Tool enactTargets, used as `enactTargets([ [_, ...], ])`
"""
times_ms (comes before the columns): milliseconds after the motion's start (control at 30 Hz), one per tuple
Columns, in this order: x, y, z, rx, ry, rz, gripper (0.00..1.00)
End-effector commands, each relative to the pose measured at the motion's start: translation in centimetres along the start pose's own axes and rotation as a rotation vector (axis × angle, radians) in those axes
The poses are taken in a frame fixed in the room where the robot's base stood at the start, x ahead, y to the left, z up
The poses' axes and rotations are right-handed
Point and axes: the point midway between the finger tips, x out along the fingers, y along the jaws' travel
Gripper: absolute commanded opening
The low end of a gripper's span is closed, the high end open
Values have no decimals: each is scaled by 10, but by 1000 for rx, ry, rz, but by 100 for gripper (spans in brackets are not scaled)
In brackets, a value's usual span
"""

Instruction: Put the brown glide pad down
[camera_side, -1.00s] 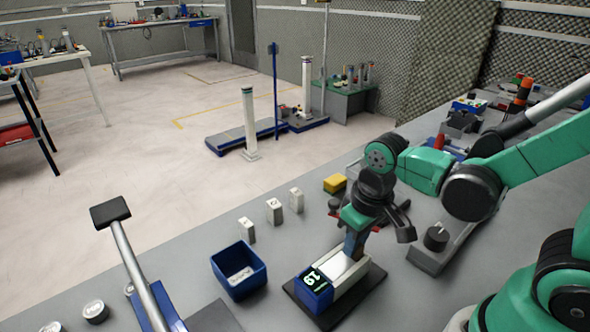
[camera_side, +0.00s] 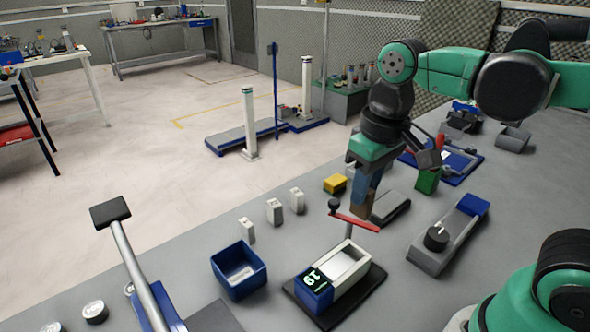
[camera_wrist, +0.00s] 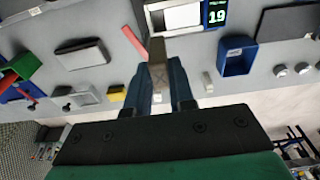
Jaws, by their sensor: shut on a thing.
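My gripper (camera_side: 365,192) is shut on the brown glide pad (camera_side: 362,200), which hangs between the blue-grey fingertips. In the wrist view the brown pad (camera_wrist: 158,66) juts out past the fingers of my gripper (camera_wrist: 160,80). In the side view the pad appears above and behind the white-topped device (camera_side: 345,268) with a blue display end reading 19. The device's top plate looks bare. The pad's height above the bench is hard to judge.
A red lever (camera_side: 355,221) with a black knob stands close by the pad. A blue bin (camera_side: 239,270) with a white label is left of the device. Several white blocks (camera_side: 274,211) and a yellow block (camera_side: 335,183) stand behind. A grey knob unit (camera_side: 436,250) is to the right.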

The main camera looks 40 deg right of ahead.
Motion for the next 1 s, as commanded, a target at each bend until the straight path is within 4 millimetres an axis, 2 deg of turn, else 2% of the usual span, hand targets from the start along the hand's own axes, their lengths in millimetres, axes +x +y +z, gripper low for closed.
enactTargets([
  [100,-29,0,-4,0,0,0,0],
  [300,-67,0,-8,0,0,0,0],
  [433,-83,0,-10,0,0,0,0],
  [600,-93,-6,-20,-3,-1,-1,0],
  [767,-95,-32,-49,-8,-2,0,0],
  [1000,-81,-96,-96,-6,-2,2,0],
])
